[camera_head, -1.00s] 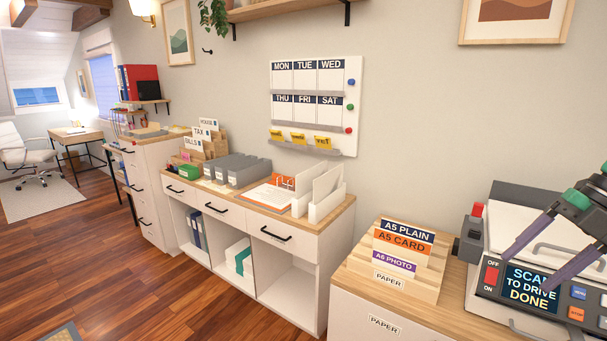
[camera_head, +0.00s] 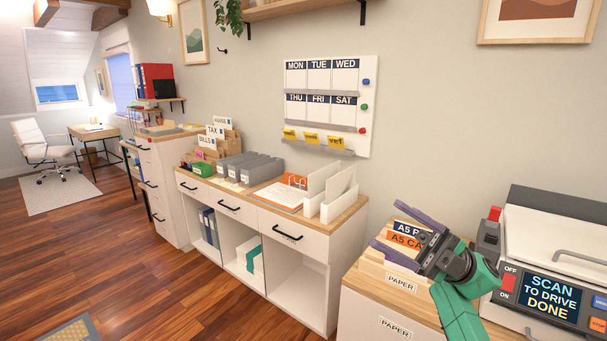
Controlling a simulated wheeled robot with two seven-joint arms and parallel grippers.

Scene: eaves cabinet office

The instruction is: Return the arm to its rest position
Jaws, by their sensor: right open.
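My right gripper (camera_head: 384,224) comes in from the lower right on a green and dark grey arm. Its two purple-grey fingers point left and are spread apart with nothing between them. It is in front of the wooden paper sorter (camera_head: 377,273) in the picture and hides part of its A5 cards. I cannot tell how far it is above the sorter. My left gripper is not in view.
The scanner (camera_head: 555,255) stands at the right, lid closed, its screen (camera_head: 551,294) reading "SCAN TO DRIVE DONE". A white cabinet (camera_head: 297,245) with grey boxes (camera_head: 250,170) and a white file holder (camera_head: 330,196) stands left.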

